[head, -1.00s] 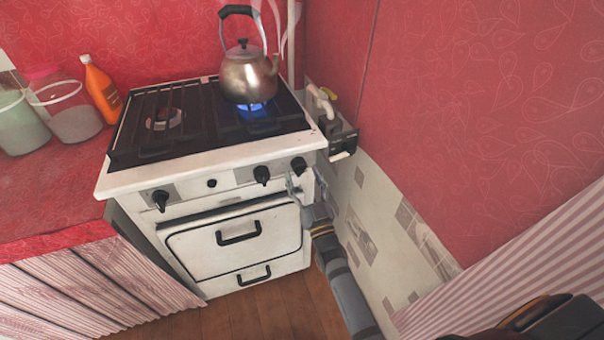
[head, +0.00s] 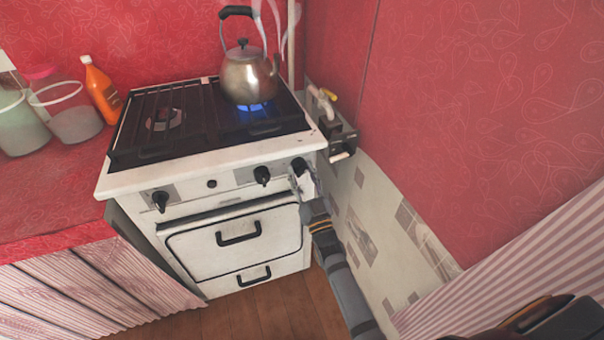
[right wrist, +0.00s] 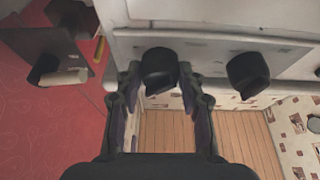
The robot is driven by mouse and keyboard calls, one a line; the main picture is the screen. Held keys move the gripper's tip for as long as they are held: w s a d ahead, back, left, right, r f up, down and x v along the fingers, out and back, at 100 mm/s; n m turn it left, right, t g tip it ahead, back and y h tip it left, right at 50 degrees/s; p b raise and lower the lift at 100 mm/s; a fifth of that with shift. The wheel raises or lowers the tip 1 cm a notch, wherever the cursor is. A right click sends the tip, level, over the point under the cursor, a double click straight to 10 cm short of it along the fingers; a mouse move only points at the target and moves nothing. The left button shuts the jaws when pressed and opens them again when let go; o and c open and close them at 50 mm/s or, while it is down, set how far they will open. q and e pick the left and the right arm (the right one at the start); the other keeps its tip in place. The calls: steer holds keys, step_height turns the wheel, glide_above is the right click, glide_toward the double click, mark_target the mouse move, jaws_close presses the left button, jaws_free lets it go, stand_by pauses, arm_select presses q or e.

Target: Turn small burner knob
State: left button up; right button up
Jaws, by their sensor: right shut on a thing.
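The white stove (head: 225,150) has a row of black knobs on its front panel. The left knob (head: 160,200), the middle knob (head: 262,175) and the rightmost knob (head: 299,166) show in the head view. My right gripper (head: 303,180) is at the rightmost knob, shut on it. In the right wrist view the fingers (right wrist: 160,90) stand on either side of that knob (right wrist: 158,68), and the neighbouring knob (right wrist: 248,73) is apart from them. A blue flame (head: 250,107) burns under the kettle (head: 248,76). My left gripper is not in view.
A wall (head: 370,215) stands close to the right of the stove and my right arm. A pipe fitting (head: 342,143) juts out there. Oven handles (head: 238,233) lie below the knobs. An orange bottle (head: 102,93) and tubs (head: 75,115) stand on the left counter.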

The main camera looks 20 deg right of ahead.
steer(key=shift+r+n+y+p, duration=0.1)
steer(key=shift+n+y+p, duration=0.5)
steer(key=shift+n, duration=0.4)
steer(key=n+y+p, duration=0.1)
steer(key=n, duration=0.2)
steer(key=n+g+y+p, duration=0.1)
steer(key=n+y+p, duration=0.1)
steer(key=n, duration=0.1)
steer(key=shift+d+r+n, duration=0.1)
steer(key=shift+d+n, duration=0.1)
steer(key=shift+n, duration=0.2)
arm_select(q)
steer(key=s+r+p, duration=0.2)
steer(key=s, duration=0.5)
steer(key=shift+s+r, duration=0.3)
arm_select(e)
steer(key=shift+d+n+g+y, duration=0.1)
steer(key=shift+n+g+y, duration=0.6)
steer(key=shift+n, duration=1.1)
steer(key=o, duration=1.2)
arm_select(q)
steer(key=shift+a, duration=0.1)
arm_select(e)
steer(key=v, duration=1.2)
